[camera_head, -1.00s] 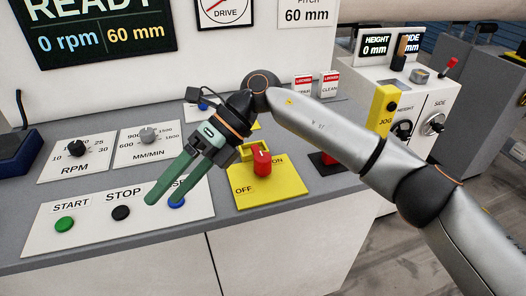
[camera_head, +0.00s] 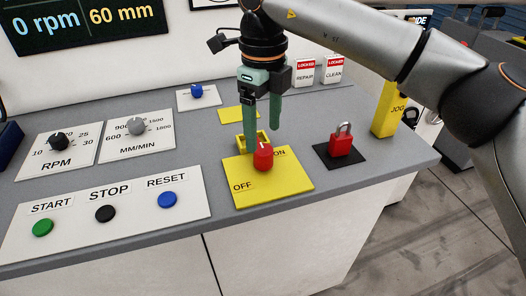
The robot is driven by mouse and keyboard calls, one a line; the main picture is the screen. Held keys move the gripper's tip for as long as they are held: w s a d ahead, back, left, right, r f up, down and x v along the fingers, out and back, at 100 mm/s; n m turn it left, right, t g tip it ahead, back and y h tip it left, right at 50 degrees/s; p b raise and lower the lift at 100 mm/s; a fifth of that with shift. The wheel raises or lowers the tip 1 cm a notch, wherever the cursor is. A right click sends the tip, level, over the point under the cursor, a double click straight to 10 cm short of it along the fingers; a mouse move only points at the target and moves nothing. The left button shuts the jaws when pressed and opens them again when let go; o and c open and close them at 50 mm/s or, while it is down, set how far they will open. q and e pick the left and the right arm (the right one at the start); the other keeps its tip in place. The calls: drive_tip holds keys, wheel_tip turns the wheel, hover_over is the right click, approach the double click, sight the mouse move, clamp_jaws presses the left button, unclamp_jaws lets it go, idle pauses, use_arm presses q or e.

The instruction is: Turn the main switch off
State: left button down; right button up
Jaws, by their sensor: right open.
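The main switch is a red rotary knob (camera_head: 263,157) on a yellow plate (camera_head: 290,185) marked OFF at the lower left and ON at the upper right. The white line on the knob points up, towards the ON side. My right gripper (camera_head: 262,138) points down just behind the knob, with two green fingers apart. One finger stands left of the knob's top and the other to its right and farther back. Nothing is between them that I can make out, and whether a finger touches the knob is unclear. My left gripper is not in view.
A red padlock (camera_head: 340,143) stands on a black pad right of the switch. START (camera_head: 43,228), STOP (camera_head: 105,213) and RESET (camera_head: 167,199) buttons lie to the left. A yellow JOG box (camera_head: 389,108) and LOCKED tags (camera_head: 306,72) stand farther right and back.

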sight(263, 148)
wheel_tip(263, 148, down, 6)
drive_tip(key=shift+r, duration=0.1)
drive_tip(key=shift+c, duration=0.4)
clamp_jaws()
idle(0.4)
